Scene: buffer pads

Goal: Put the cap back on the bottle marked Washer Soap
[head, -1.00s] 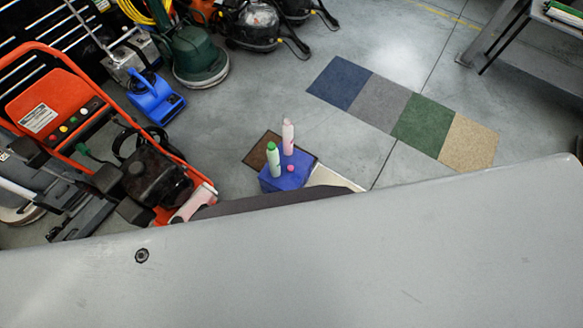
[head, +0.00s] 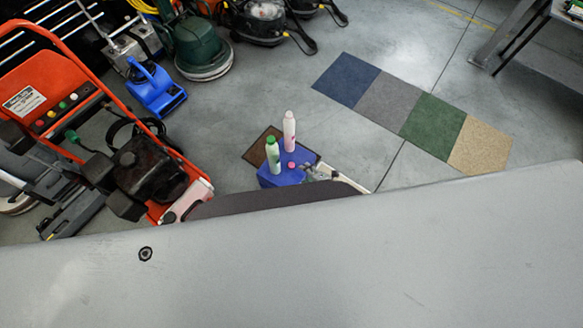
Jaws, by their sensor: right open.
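A blue box (head: 268,181) stands low on the floor near the middle of the head view. On it stand a pale bottle with a green top (head: 273,156) and a pale pink bottle (head: 289,132) behind it, both upright. The pink bottle shows no coloured cap. A small pink cap (head: 291,165) sits apart on the box top, in front of the pink bottle. The bottle markings are too small to read. My right gripper (head: 309,172) is open and empty beside the box's right edge, just right of the pink cap. Its lower part is hidden. My left gripper is not in view.
A brown mat (head: 257,150) lies behind the box. Blue (head: 346,79), grey, green and tan floor tiles lie to the right. An orange machine (head: 50,90) stands at left, with a blue device (head: 155,93) beyond it. A large grey surface hides the foreground.

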